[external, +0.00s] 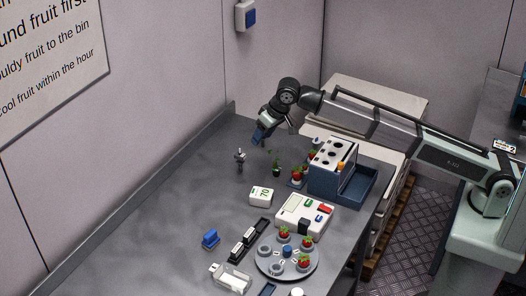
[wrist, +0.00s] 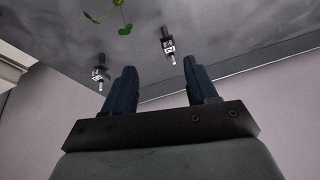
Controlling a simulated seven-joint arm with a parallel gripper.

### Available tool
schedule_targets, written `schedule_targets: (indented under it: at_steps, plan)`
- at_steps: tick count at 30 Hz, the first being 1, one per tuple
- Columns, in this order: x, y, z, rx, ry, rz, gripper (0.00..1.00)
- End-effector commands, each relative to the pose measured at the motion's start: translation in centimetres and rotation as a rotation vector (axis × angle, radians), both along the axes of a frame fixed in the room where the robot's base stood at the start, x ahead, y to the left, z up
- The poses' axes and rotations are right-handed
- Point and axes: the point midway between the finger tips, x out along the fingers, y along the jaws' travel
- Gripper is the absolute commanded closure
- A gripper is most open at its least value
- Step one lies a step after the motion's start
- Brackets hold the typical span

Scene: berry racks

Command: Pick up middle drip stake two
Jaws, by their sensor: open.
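In the wrist view, a dark drip stake (wrist: 168,45) with a white label that looks like a 2 and a pale tip lies beyond my fingertips, nearer the right finger. A second similar stake (wrist: 99,73) is to the left, beside the left finger; I cannot read its label surely. In the external view, a small dark stake shape (external: 240,158) shows on the grey table; its label is too small to read. My gripper (external: 262,137) is above the table, to the right of that stake; in the wrist view its fingers (wrist: 160,66) are apart with nothing between them.
A green seedling (external: 276,168) stands right of the stake. A white box marked 70 (external: 261,197), a rack with holes (external: 331,165) and a round tray (external: 267,267) with berries are nearer the front and right. The table's left part is clear beside the wall.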

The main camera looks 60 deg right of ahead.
Motion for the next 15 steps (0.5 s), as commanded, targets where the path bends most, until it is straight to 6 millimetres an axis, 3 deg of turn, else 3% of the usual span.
schedule_targets:
  at_steps: [1, 6, 10, 15]
  plan:
    - [0.9, -2.5, 0.4, -0.016, 0.002, 0.012, 0.43]
    - [2.7, -8.9, 1.4, -0.065, 0.012, 0.082, 0.43]
    - [3.3, -12.2, 1.9, -0.092, 0.016, 0.121, 0.43]
    - [3.6, -14.1, 2.1, -0.108, 0.020, 0.146, 0.43]
